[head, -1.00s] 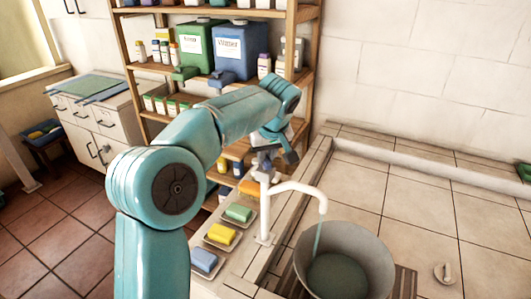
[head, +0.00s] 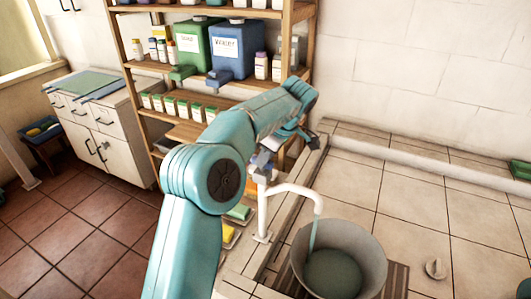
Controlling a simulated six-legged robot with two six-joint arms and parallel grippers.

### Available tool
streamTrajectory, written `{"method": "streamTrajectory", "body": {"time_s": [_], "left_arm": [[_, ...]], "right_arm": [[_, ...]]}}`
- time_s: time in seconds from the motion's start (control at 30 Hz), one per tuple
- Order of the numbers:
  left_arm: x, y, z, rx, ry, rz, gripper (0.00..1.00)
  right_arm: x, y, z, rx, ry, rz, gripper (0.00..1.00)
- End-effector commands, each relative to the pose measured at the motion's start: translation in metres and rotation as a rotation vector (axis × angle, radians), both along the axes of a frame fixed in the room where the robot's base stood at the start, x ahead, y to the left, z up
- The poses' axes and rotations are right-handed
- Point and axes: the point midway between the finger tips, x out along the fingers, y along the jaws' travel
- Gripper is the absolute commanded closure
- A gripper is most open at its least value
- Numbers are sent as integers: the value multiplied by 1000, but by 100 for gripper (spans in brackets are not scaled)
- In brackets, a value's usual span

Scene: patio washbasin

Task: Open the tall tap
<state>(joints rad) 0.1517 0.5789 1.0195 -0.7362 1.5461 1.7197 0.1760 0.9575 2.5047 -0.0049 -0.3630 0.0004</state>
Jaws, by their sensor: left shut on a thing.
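The tall tap (head: 263,210) is a white upright pipe with a curved spout, standing on the tiled ledge at the basin's left edge. A thin stream of water (head: 314,235) runs from its spout into a grey bucket (head: 370,246). The tap's grey handle (head: 261,161) is at the top of the pipe. My left gripper (head: 271,148) is at the handle and shut on it; the arm partly hides the fingers. My right gripper is not in view.
Green soap (head: 239,212) and yellow soap (head: 228,234) lie on the ledge, partly behind my arm. Wooden shelves with a green container (head: 200,46) and a blue container (head: 233,51) stand behind. A round pale object (head: 435,269) lies on the tiles at right.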

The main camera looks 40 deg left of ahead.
Motion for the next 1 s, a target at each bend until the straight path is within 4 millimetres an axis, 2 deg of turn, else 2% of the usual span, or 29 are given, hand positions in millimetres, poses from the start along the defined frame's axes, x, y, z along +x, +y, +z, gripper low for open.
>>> {"method": "streamTrajectory", "body": {"time_s": [0.67,0.7,0.77,1.0], "left_arm": [[-1,3,-1,4,3,67,100],[-1,3,-1,4,3,67,75],[-1,3,-1,4,3,67,56],[-1,1,0,1,3,63,56]], "right_arm": [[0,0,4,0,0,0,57],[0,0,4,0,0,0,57],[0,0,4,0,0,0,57],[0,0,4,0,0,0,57]]}}
